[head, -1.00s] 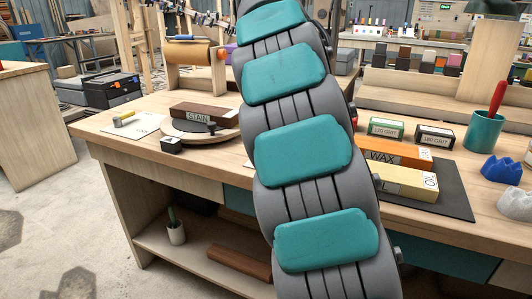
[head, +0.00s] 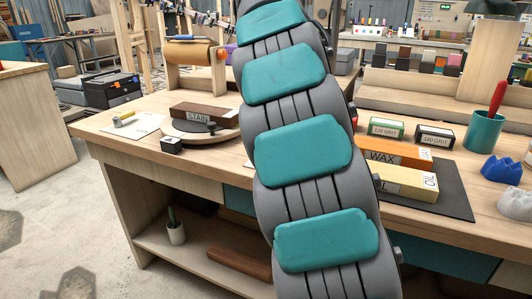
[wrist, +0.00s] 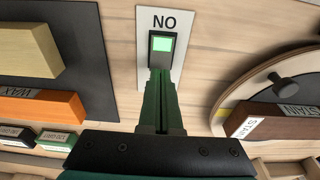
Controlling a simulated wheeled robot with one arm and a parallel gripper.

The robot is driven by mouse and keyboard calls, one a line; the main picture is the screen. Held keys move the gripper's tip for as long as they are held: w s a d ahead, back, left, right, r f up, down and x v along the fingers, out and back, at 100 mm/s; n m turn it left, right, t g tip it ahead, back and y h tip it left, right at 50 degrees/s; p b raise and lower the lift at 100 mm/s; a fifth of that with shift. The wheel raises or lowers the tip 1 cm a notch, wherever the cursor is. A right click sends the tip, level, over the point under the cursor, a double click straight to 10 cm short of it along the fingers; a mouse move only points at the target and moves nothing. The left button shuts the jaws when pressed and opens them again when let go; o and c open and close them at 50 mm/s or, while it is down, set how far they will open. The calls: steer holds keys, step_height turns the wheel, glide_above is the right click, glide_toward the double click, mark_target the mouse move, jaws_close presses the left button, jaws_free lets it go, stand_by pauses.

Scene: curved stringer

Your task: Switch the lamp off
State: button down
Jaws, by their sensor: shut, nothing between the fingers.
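In the wrist view a white switch plate (wrist: 178,20) lies on the wooden bench top. A dark-framed rocker or button with a lit green face (wrist: 161,43) sits on the plate. My gripper (wrist: 161,72) has its green fingers shut and empty, tips at the button's lower edge in the picture. I cannot tell whether they touch it. In the head view my arm hides the switch and gripper. A dark shade-like shape (head: 497,6) at the top right may be the lamp.
The STAIN block (head: 205,114) rests on a round wooden disc. The orange WAX block (head: 398,153) and a pale block (head: 405,182) lie on a dark mat (head: 455,195). A teal cup (head: 483,133) and grit boxes (head: 435,135) stand behind them.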

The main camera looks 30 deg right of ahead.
steer(key=shift+f+b, duration=0.4)
steer(key=shift+f, duration=0.5)
stand_by(0.6)
stand_by(0.3)
